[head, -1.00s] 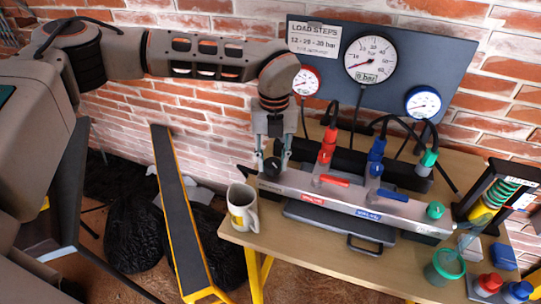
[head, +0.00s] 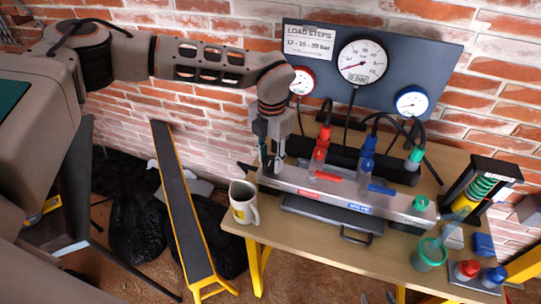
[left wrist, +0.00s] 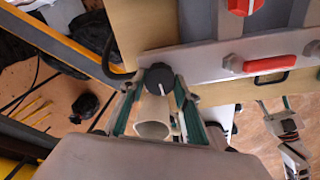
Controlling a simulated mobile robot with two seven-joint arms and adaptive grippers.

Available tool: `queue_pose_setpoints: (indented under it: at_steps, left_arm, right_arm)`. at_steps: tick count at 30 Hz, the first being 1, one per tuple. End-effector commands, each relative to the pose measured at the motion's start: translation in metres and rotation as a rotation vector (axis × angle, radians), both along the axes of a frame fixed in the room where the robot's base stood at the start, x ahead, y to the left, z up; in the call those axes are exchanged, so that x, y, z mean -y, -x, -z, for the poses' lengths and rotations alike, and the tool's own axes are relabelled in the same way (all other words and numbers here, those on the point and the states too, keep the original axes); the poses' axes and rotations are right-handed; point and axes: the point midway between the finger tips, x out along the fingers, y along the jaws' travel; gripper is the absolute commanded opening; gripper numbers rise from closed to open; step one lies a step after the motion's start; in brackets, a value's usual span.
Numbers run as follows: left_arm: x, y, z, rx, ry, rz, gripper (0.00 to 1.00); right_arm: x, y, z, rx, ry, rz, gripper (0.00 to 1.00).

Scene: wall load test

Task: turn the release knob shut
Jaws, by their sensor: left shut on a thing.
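The release knob (left wrist: 158,76) is black with a white pointer line, at the left end of the grey manifold (head: 340,192). My left gripper (head: 271,163) comes down on it from above. In the left wrist view its fingertips (left wrist: 159,84) are on both sides of the knob, shut on it. In the head view the fingers mostly hide the knob. The large gauge (head: 362,60) on the panel shows 0 bar. Two fingertips of my right gripper (head: 378,297) show apart at the bottom edge, and the gripper also shows in the left wrist view (left wrist: 274,104), empty.
A pale mug (head: 243,204) stands just in front of the knob, close to my left gripper. Red (head: 322,175) and blue (head: 382,190) lever valves sit along the manifold. A green cup (head: 428,255) and coloured caps stand at the table's right. The table's front middle is clear.

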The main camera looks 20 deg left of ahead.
Motion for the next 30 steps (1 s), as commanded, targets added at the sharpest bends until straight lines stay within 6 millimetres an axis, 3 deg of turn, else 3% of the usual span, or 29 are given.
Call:
queue_pose_setpoints:
  at_steps: [22, 23, 24, 30]
  left_arm:
    - [0.0000, 0.0011, 0.0015, -0.002, 0.000, 0.088, 0.10]
    - [0.0000, 0.0011, 0.0015, -0.002, 0.000, 0.088, 0.36]
    - [0.0001, 0.0012, 0.0015, -0.002, 0.000, 0.088, 0.47]
    - [0.0001, 0.0006, 0.0007, -0.001, -0.001, 0.087, 0.48]
  right_arm:
    - [0.0011, 0.0019, 0.0013, -0.008, 0.004, 0.000, 0.40]
    - [0.0011, 0.0019, 0.0012, -0.008, 0.004, 0.000, 0.40]
    - [0.0010, 0.0019, 0.0011, -0.008, 0.004, 0.000, 0.40]
    - [0.0007, 0.0009, -0.0009, -0.005, 0.002, 0.000, 0.40]
